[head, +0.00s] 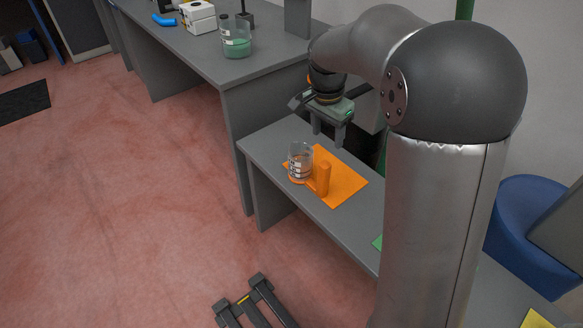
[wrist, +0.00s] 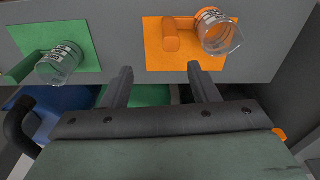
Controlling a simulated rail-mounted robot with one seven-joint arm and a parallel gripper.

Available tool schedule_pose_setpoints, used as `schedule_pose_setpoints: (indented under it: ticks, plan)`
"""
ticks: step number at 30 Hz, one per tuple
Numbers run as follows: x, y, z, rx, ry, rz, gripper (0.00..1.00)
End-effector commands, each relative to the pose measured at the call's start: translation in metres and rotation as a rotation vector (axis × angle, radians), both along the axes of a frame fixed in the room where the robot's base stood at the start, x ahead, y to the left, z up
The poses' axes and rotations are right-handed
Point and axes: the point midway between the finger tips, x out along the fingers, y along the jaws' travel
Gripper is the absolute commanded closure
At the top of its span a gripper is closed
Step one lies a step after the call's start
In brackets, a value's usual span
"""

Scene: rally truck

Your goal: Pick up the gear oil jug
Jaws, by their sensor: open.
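A clear measuring jug (head: 300,162) with dark markings and an orange base stands on an orange mat (head: 345,182) on the low grey shelf. The wrist view shows this jug (wrist: 222,32) at upper right, and a second clear jug (wrist: 58,62) by a green mat (wrist: 88,38) at left. The labels are too small to read, so I cannot tell which is the gear oil jug. My gripper (head: 329,138) is open and empty above the shelf, apart from the jugs. Its fingers (wrist: 161,70) also show in the wrist view.
A higher grey bench (head: 190,48) at the back holds a beaker with green content (head: 236,42), a white box (head: 198,17) and a blue item (head: 164,20). A blue rounded seat (head: 520,225) is at right.

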Motion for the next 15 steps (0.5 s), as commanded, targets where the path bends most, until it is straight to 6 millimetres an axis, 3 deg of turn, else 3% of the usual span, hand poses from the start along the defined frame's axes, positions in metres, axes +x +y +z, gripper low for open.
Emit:
schedule_pose_setpoints:
  ticks: [1, 4, 8, 15]
  plan:
    - [0.012, 0.001, -0.010, -0.003, -0.005, -0.037, 0.45]
    - [0.023, 0.001, -0.016, -0.006, -0.011, -0.084, 0.45]
    - [0.026, -0.001, -0.032, -0.006, -0.011, -0.095, 0.45]
    - [0.029, -0.007, -0.085, -0.007, -0.011, -0.093, 0.45]
